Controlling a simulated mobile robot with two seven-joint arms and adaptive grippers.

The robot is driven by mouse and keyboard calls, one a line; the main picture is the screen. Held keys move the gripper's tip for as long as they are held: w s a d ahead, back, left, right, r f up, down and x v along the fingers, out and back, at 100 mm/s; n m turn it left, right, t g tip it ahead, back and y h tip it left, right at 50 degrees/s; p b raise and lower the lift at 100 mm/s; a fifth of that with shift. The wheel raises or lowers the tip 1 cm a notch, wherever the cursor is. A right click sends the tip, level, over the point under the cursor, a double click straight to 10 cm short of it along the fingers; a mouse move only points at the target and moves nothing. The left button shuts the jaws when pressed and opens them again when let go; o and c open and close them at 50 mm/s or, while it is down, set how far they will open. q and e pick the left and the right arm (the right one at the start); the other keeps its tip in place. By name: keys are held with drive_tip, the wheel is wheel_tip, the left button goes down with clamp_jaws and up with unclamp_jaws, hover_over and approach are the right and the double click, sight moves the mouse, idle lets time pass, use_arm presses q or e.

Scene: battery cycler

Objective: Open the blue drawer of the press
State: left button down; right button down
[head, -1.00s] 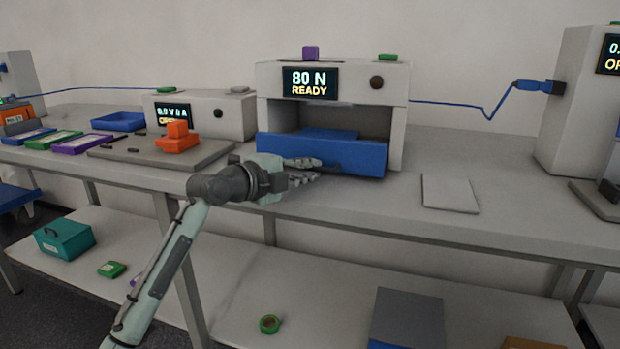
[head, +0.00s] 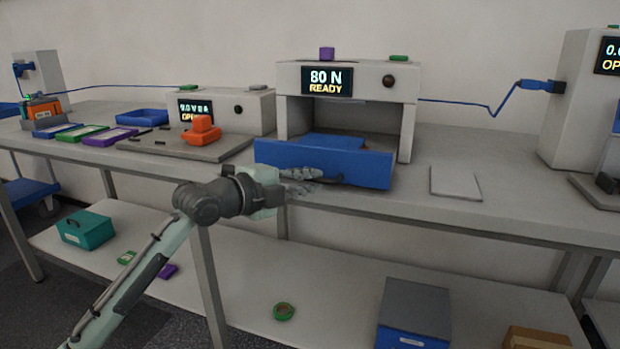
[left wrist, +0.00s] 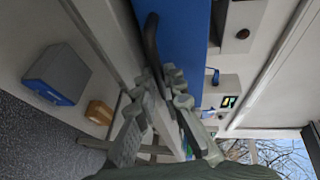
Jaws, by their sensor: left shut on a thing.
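The press (head: 403,120) is a light grey box on the bench, its display reading "80 N READY". Its blue drawer (head: 365,168) stands partly out of the press's opening, with the front panel forward of the housing. My left gripper (head: 312,181) is at the lower middle of the drawer front, shut on the dark drawer handle (head: 336,182). The left wrist view shows the handle (left wrist: 150,38) running into the fingers (left wrist: 163,85), beside the blue drawer front (left wrist: 184,35). The fingers hide part of the handle. My right gripper is not in view.
A thin grey plate (head: 455,183) lies on the bench right of the drawer. A grey tester (head: 255,112) and a base with an orange clamp (head: 201,138) stand on the left. The lower shelf (head: 250,270) holds a grey-and-blue box (head: 415,308) and a green roll (head: 284,311).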

use_arm(q)
drive_tip(key=c, duration=1.9)
unclamp_jaws()
drive_tip(key=v, duration=1.2)
